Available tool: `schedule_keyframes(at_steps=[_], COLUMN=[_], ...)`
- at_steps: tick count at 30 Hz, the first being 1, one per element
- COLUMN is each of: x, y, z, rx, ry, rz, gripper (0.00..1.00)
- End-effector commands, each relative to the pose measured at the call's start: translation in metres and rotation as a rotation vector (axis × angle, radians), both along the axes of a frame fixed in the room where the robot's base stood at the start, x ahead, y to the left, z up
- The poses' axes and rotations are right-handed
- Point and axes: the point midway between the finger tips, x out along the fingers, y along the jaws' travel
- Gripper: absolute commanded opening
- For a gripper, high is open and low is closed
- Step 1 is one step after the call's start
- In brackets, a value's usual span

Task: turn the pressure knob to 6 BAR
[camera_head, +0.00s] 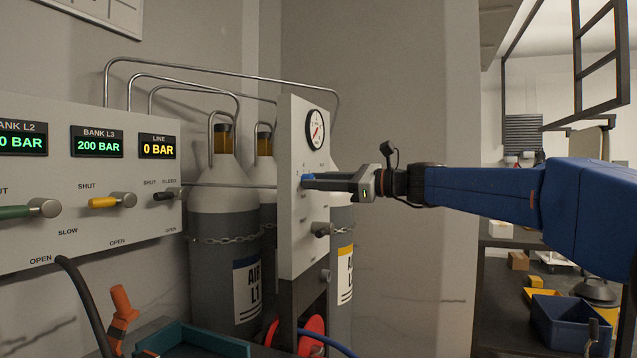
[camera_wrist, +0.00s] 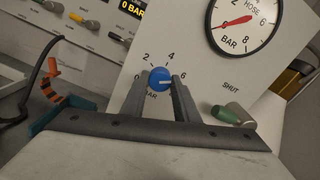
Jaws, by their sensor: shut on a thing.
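The blue pressure knob (camera_wrist: 160,78) is on a pale panel (camera_wrist: 120,101), ringed by printed 0, 2, 4 and 6 with BAR below. A pale line on the knob lies nearly level on the side toward the 6; its exact aim is hard to tell. My gripper (camera_wrist: 160,84) has one finger on each side of the knob and is shut on it. In the head view my gripper (camera_head: 309,182) reaches from the right to the panel (camera_head: 289,239), and mostly hides the knob.
A HOSE gauge (camera_wrist: 244,22) sits above the knob, its red needle toward the lower left. A green-handled SHUT valve (camera_wrist: 233,115) is close to my right finger. Gas cylinders (camera_head: 225,205) stand behind the panel. The left board's displays (camera_head: 97,144) read 200 BAR for L3, 0 for LINE.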

Motion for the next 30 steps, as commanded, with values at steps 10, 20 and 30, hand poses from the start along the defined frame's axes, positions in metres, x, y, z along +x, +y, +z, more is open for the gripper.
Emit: schedule_keyframes(at_steps=[10,20,30], x=[0.000,-0.002,-0.021], y=[0.000,-0.008,-0.061], z=[-0.002,-0.001,-0.001], rx=[-0.003,-0.001,-0.002], ry=[0.001,-0.001,0.001], rz=[0.000,0.000,-0.004], gripper=[0.46,0.46,0.46])
